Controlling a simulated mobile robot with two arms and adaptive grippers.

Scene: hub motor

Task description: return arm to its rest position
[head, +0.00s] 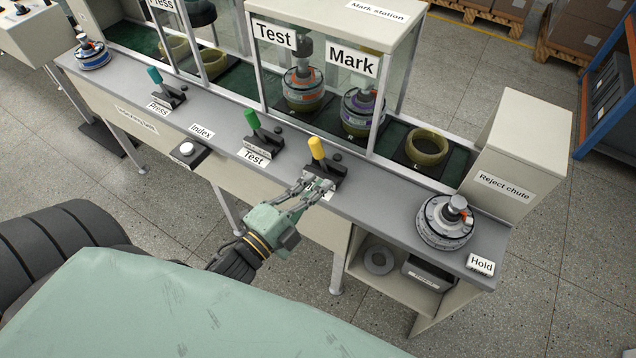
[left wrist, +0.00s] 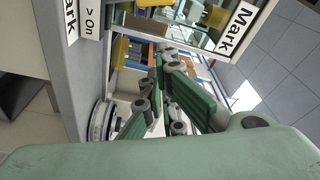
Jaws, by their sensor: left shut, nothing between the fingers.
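My left gripper (head: 318,190) is over the front part of the grey bench, just in front of the base of the yellow-handled lever (head: 316,148). Its fingers are together with nothing between them. I cannot tell whether the fingertips touch the lever's base or its label, which they partly cover. In the left wrist view the green-padded fingers (left wrist: 166,80) fill the middle. My left forearm reaches in from the lower left. My right gripper is not in view.
Glass-walled Test and Mark stations hold two hub motors. Green (head: 252,119) and teal (head: 154,76) levers stand to the left. Floor in front of the bench is open.

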